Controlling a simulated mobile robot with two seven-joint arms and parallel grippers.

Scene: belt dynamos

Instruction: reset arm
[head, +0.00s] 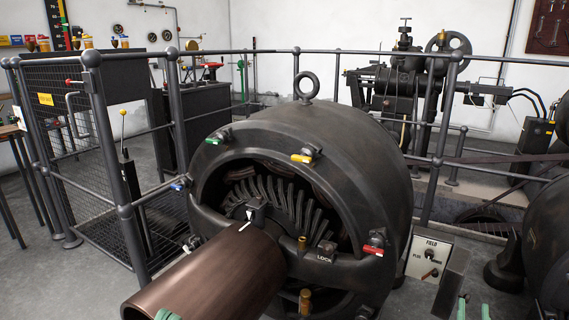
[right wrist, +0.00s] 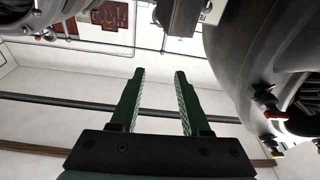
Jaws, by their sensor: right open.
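The task names my arm only. My right gripper (head: 474,308) shows at the bottom right of the head view as two green fingertips held apart. It also shows in the right wrist view (right wrist: 159,76), where its green fingers are open with nothing between them. A green tip of my left gripper (head: 167,315) shows at the bottom edge in front of the brown cylinder; whether it is open cannot be seen. The big dark dynamo (head: 345,150) stands ahead, with colored handles around its open end. My right fingertips appear below and right of it, apart from it.
A brown cylinder (head: 215,275) juts from the dynamo toward me. A FIELD switch box (head: 428,258) stands right of the dynamo. Another dark machine (head: 548,235) is at the right edge. Grey railings (head: 440,140) and a mesh gate (head: 75,150) enclose the area. Bare floor shows at left.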

